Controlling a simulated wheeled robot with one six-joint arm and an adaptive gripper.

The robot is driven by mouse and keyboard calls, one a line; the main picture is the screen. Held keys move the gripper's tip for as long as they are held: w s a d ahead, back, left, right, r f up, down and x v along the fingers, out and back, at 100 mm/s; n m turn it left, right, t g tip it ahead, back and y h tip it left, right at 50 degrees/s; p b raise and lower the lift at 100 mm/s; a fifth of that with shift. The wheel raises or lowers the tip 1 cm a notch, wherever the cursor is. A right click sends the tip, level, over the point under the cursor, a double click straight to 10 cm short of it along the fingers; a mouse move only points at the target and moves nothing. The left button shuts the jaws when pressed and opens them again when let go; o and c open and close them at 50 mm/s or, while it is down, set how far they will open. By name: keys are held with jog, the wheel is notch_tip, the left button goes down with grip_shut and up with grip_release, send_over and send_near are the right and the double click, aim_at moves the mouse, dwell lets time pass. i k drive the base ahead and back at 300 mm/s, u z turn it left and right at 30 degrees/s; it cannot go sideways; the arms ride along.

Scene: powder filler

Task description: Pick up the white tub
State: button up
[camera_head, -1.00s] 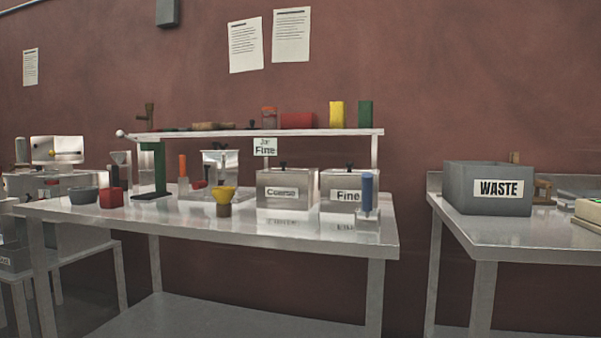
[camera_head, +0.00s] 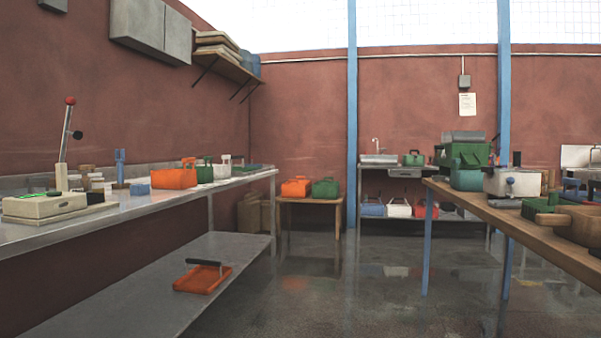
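A white tub (camera_head: 222,171) with a raised handle stands on the left metal bench, right of a green tub (camera_head: 204,172) and an orange tub (camera_head: 175,176). Another white tub-like container (camera_head: 399,208) sits on the low shelf under the sink counter at the back, between a blue one (camera_head: 371,206) and a red one (camera_head: 425,209). The frames do not show which of the two white ones the task means. My gripper is not in view.
The left bench (camera_head: 130,209) has a lower shelf (camera_head: 150,290) holding an orange tray (camera_head: 202,279). A wooden table (camera_head: 550,225) with green containers stands at right. A small table (camera_head: 311,201) carries orange and green tubs. The grey floor (camera_head: 340,300) between is clear.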

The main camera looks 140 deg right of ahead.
aim_at(223, 172)
jog(key=z, duration=4.2)
